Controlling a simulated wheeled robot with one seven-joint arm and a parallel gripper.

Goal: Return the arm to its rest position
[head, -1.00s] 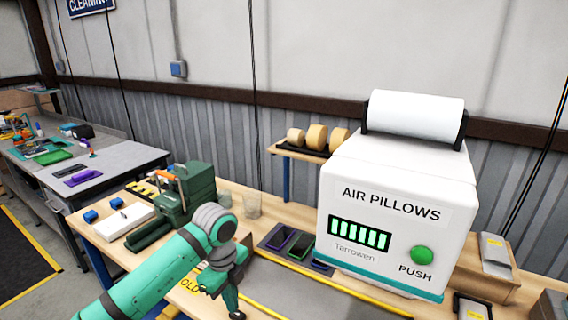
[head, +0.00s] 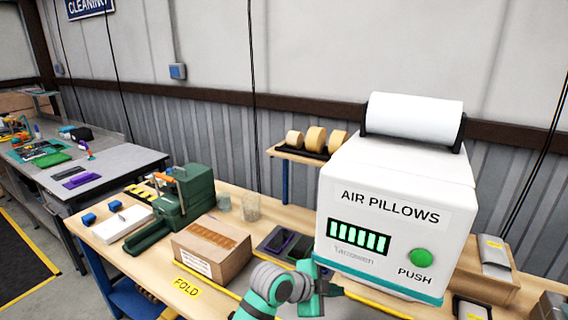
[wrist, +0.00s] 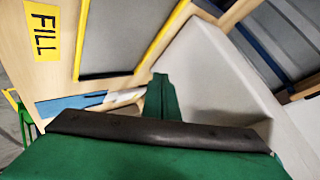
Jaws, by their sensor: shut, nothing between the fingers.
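My arm (head: 268,292) reaches in from the bottom of the head view, green with grey joints. My gripper (head: 326,285) is at its end, beside the lower left of the air pillow machine (head: 395,185). Its fingers are small and partly hidden there. In the wrist view my gripper (wrist: 160,95) shows as narrow green fingers together, with nothing between them. A pale, flat-sided object (wrist: 215,75) fills the space just beyond them; whether they touch is unclear.
A brown carton (head: 210,250) stands on the bench behind a yellow FOLD label (head: 186,288). Dark phone-like items lie right of it. A green tool (head: 185,195) and two cups stand behind. A FILL label (wrist: 42,37) shows in the wrist view.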

